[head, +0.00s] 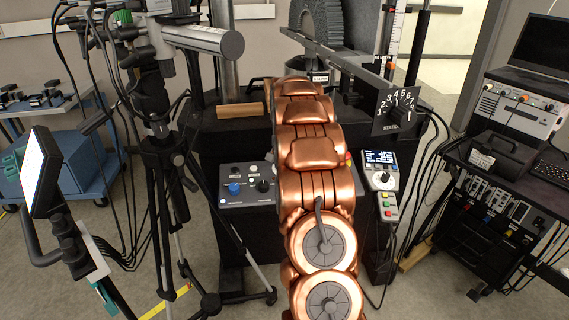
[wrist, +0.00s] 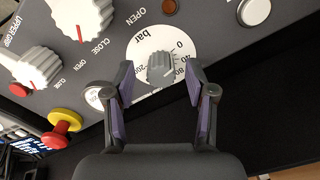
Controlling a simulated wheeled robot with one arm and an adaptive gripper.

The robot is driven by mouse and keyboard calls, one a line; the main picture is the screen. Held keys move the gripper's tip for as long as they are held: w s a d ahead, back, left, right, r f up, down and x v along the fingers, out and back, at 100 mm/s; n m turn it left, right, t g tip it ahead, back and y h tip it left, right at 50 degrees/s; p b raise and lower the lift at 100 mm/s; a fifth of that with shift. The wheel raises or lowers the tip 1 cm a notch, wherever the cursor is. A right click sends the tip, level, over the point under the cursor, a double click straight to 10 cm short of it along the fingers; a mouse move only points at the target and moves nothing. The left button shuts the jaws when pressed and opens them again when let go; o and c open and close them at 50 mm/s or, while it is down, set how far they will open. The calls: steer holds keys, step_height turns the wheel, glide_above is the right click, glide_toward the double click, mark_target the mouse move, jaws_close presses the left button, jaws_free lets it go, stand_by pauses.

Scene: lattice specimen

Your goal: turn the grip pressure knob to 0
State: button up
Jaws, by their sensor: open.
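In the wrist view, a small grey ribbed knob (wrist: 160,66) sits on a round white dial (wrist: 140,42) marked "bar". The 0 is at the dial's upper right and larger numbers run around its edge. I cannot make out which mark the knob points to. My gripper (wrist: 160,78) is open, with one purple-padded finger on each side of the knob. A gap shows between each finger and the knob. In the head view my arm hides the gripper and this knob.
Two white knobs with red lines (wrist: 40,66) (wrist: 87,14), a red-and-yellow stop button (wrist: 62,128) and a white button (wrist: 254,12) share the panel. In the head view, a tripod (head: 165,165) stands left of my arm and a handheld controller (head: 383,185) hangs to its right.

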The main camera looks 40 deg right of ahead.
steer(key=v, duration=1)
steer(key=shift+s+r, duration=0.15)
steer(key=shift+r, duration=0.25)
steer(key=shift+a, duration=0.1)
